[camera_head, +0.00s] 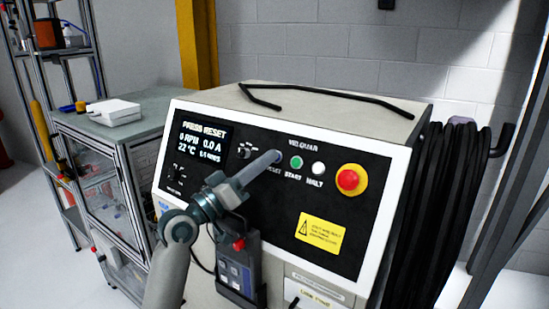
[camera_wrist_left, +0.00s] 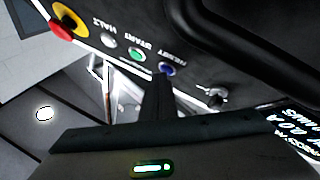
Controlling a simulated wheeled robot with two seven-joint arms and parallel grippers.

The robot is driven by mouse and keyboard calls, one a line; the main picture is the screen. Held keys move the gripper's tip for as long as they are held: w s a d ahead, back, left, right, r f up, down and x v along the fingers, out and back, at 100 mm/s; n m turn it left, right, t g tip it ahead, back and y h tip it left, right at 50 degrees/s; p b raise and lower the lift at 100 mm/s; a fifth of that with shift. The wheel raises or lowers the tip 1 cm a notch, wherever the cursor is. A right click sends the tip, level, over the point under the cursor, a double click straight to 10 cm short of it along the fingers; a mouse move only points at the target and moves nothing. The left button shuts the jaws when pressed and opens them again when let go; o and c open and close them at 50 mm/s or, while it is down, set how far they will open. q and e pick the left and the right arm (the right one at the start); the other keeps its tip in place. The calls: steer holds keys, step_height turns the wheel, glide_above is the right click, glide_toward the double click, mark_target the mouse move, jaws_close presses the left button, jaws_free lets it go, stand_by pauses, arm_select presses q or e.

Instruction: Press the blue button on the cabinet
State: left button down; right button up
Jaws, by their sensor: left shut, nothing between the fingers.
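The cabinet (camera_head: 330,285) has a dark, tilted front panel with a display (camera_head: 201,139) that reads "PRESS RESET". My left gripper (camera_head: 275,157) is shut and empty, its narrow fingertips at the RESET position on the panel. They cover most or all of the blue button in the head view. In the left wrist view the blue button (camera_wrist_left: 167,69), labelled RESET, shows just beyond the fingertips (camera_wrist_left: 158,80). I cannot tell whether the fingertips touch it. My right gripper is not in view.
A green START button (camera_head: 296,162), a white HALT button (camera_head: 318,168) and a red emergency stop (camera_head: 351,181) sit to the right. A small knob (camera_head: 245,152) is to the left. A handheld unit (camera_head: 237,270) hangs below. Black cable (camera_head: 440,210) hangs on the cabinet's right side.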

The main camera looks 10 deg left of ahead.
arm_select(q)
steer(key=shift+s+r, duration=0.1)
stand_by(0.3)
steer(key=shift+s+a+r+p, duration=0.1)
steer(key=shift+s+a+p, duration=0.1)
steer(key=shift+s+p, duration=0.1)
stand_by(0.3)
steer(key=s+a+r+p, duration=0.1)
steer(key=s+r+p, duration=0.1)
steer(key=s, duration=0.3)
steer(key=shift+a+r+p, duration=0.3)
steer(key=shift+a+p, duration=0.1)
steer(key=shift+p, duration=0.1)
steer(key=shift+s, duration=0.1)
stand_by(0.5)
